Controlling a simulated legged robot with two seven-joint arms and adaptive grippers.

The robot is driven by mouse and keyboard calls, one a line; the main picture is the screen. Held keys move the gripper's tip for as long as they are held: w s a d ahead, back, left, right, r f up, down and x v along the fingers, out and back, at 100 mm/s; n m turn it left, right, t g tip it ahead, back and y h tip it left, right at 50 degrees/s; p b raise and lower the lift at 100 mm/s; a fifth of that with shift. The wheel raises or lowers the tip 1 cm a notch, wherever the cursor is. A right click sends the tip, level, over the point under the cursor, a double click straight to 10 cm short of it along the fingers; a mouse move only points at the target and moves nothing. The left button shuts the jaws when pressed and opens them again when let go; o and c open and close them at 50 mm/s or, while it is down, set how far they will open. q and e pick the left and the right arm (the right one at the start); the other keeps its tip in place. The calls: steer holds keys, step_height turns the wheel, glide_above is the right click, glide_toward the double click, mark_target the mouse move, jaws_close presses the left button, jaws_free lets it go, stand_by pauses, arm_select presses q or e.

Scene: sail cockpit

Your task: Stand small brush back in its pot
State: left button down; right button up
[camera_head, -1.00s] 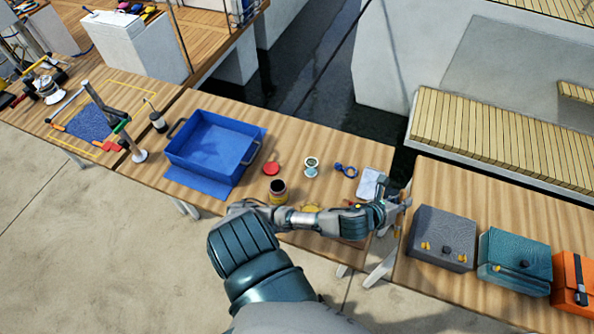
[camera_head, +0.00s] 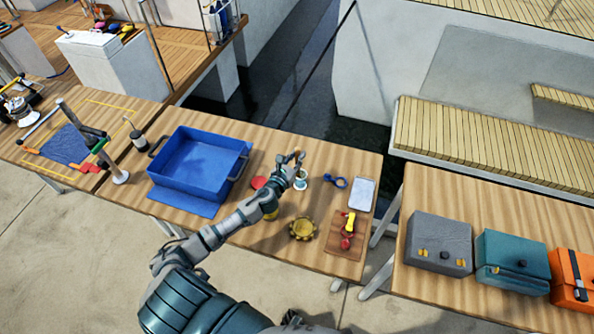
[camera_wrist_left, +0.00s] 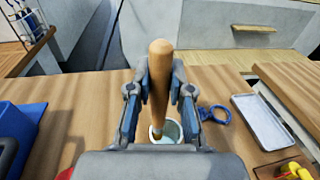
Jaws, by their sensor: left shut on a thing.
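My left gripper (camera_head: 292,158) is shut on the small brush, whose wooden handle (camera_wrist_left: 159,80) stands nearly upright between the fingers in the left wrist view. A small white-rimmed pot with a pale teal inside (camera_wrist_left: 172,131) shows just behind the brush's lower end. In the head view the pot (camera_head: 300,183) is right at the gripper, partly hidden by it. The bristles are hidden, so I cannot tell whether they are inside the pot or above it. My right gripper is not in view.
A blue tray (camera_head: 152,184) stands left, with a red lid (camera_head: 259,183) nearer the pot. Blue ring-shaped hardware (camera_head: 335,182), a pale shallow tray (camera_head: 362,194), a yellow-and-red tool (camera_head: 348,229) on a brown board and a yellow toothed ring (camera_head: 302,229) lie right and in front.

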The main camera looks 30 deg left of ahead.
arm_select(q)
steer(key=shift+a+f, duration=0.1)
steer(key=shift+f, duration=0.45)
steer(key=shift+s+d+f, duration=0.1)
steer(key=shift+d+f, duration=0.1)
steer(key=shift+d, duration=0.15)
steer(key=f, duration=0.1)
steer(key=d+f+b, duration=0.1)
steer(key=shift+d+f, duration=0.1)
steer(key=shift+f, duration=0.3)
steer(key=c, duration=1.1)
jaws_free()
steer(key=shift+a+f, duration=0.3)
steer(key=shift+a, duration=0.35)
steer(key=shift+o, duration=0.2)
steer(key=shift+d, duration=0.1)
glide_toward(299, 170)
step_height(299, 170, up, 3)
steer(key=s, duration=0.2)
steer(key=shift+w+d+r+b, duration=0.1)
steer(key=shift+d+r+b, duration=0.05)
steer(key=shift+d+b, duration=0.25)
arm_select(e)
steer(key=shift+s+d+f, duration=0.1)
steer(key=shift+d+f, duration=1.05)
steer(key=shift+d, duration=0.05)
